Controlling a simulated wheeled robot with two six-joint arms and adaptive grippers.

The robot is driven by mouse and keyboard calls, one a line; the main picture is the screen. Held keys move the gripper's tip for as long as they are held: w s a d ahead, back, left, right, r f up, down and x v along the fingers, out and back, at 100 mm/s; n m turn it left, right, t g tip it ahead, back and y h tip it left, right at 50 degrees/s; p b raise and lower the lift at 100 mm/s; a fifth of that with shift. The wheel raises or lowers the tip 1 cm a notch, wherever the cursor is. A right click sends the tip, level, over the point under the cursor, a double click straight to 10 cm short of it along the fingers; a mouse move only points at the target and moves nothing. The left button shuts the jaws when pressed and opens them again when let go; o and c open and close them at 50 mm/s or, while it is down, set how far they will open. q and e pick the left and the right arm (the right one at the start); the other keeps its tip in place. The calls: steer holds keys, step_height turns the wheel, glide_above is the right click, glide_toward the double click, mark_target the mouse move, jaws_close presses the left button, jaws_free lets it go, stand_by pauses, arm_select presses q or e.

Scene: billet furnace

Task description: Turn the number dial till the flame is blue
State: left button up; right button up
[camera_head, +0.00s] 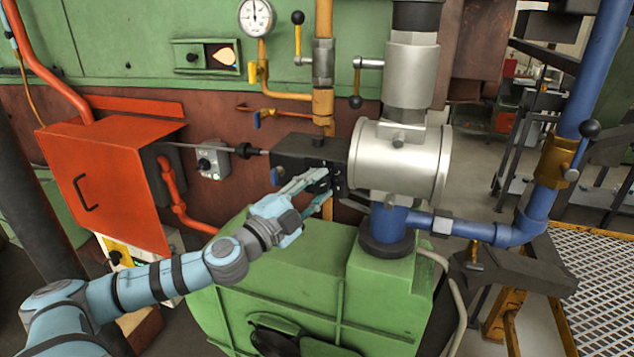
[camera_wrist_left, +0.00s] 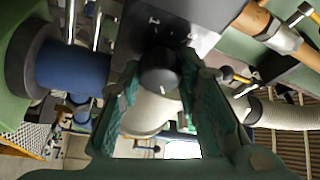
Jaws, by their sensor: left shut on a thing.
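My left gripper (camera_head: 320,180) reaches up from the lower left to the front of a black burner block (camera_head: 290,155). In the left wrist view its two teal-lined fingers are shut on a round dark knob, which I take to be the number dial (camera_wrist_left: 160,68). A small white mark shows on the knob's near rim; no digits are readable. In the head view the gripper hides most of the dial. The flame (camera_head: 224,57) behind the small window is pale orange with a whitish middle, not blue. My right gripper is not in view.
A silver cylinder (camera_head: 398,160) stands just right of the burner block, above a blue pipe (camera_head: 470,229). A green housing (camera_head: 300,270) lies below my left forearm. A red box (camera_head: 105,185) is at left. A pressure gauge (camera_head: 256,17) is above.

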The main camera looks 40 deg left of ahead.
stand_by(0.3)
arm_select(q)
steer(key=o, duration=1.1)
steer(key=shift+o, duration=0.2)
steer(key=shift+d, duration=0.1)
